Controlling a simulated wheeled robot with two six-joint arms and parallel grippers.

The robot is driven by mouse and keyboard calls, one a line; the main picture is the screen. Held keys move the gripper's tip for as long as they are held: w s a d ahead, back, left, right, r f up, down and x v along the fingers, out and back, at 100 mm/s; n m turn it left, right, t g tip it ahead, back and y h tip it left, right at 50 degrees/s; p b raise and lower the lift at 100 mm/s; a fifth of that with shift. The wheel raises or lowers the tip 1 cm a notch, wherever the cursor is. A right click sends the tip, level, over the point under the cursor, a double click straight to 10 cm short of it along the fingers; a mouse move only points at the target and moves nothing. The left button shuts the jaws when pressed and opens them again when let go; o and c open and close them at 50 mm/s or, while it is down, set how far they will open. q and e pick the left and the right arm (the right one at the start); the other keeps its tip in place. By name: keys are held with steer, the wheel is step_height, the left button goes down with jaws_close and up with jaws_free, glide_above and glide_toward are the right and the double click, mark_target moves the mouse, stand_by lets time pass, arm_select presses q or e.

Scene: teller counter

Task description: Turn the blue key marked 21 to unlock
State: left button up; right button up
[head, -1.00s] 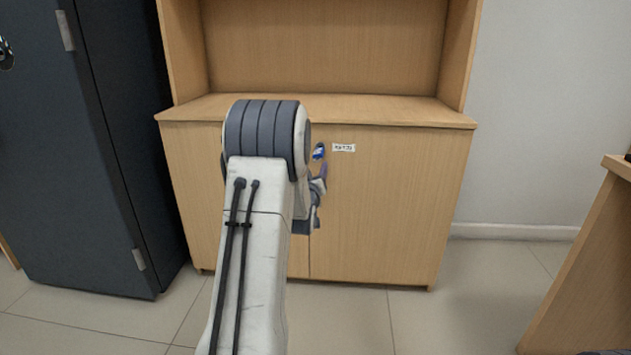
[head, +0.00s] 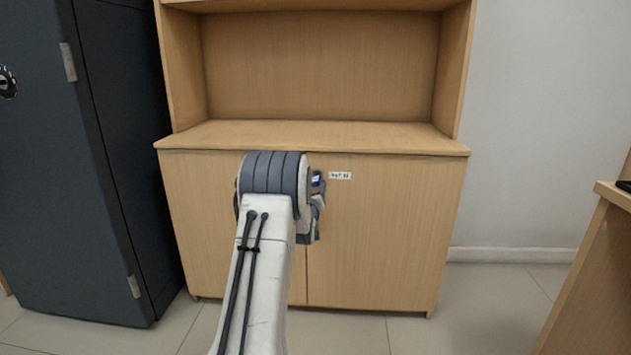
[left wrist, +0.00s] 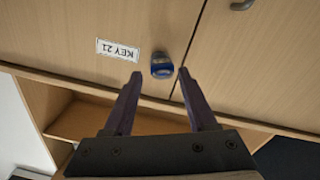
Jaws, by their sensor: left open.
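The blue key (left wrist: 162,69) sits in the cabinet door, between and just beyond the fingertips of my left gripper (left wrist: 160,73) in the left wrist view. The gripper is open, with one finger on each side of the key and a gap to it. A white label reading KEY 21 (left wrist: 118,50) is on the door beside the key, upside down in this view. In the head view the key (head: 317,179) shows as a small blue spot left of the label (head: 340,175), while my arm hides much of the left gripper (head: 318,195). My right gripper is not in view.
The wooden cabinet (head: 385,225) has two shut doors and an open shelf above. A dark metal cabinet (head: 110,180) stands on the left. A wooden desk edge (head: 590,270) is at the right. A door handle (left wrist: 241,5) shows in the left wrist view.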

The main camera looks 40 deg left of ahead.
mark_target(314, 185)
arm_select(q)
steer(key=shift+x, duration=2.8)
steer(key=shift+a, duration=0.15)
jaws_close()
